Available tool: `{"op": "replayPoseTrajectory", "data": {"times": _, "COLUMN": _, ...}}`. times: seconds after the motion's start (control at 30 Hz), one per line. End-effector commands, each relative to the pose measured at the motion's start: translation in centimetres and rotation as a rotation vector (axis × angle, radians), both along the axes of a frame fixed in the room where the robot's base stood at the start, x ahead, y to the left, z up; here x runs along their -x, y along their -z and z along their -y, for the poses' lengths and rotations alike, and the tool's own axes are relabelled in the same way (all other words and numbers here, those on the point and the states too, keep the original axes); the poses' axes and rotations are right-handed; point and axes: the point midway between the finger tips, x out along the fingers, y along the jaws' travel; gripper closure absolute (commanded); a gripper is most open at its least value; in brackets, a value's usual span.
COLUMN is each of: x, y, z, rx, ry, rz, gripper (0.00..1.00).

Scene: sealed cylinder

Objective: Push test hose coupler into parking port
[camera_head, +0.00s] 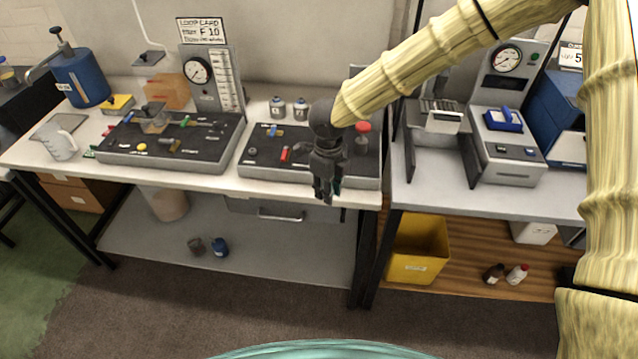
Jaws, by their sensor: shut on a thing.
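My gripper (325,192) points down at the front edge of the white bench, in front of the right dark panel (262,168). It is shut on a small dark teal piece (336,185), which looks like the test hose coupler but is mostly hidden by the fingers. The right panel carries a blue fitting, a red fitting (284,154) and a red knob (363,127). My wrist and arm hide part of this panel. I cannot make out the parking port or the hose at this size.
A left dark panel (112,152) with several coloured valves, a gauge board (197,72), a blue pump tank (80,78) and a clear jug (55,141) stand on the bench. A grey instrument (505,172) stands on the right table. The floor in front is clear.

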Motion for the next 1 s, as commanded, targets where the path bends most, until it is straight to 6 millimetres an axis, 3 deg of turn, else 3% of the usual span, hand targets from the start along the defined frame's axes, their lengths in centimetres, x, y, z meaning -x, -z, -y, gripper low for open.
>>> {"op": "replayPoseTrajectory", "data": {"times": 1.0, "x": 3.2, "y": 9.6, "z": 8.4, "rx": 0.020, "ry": -1.571, "rz": -0.019, "gripper": 1.00}}
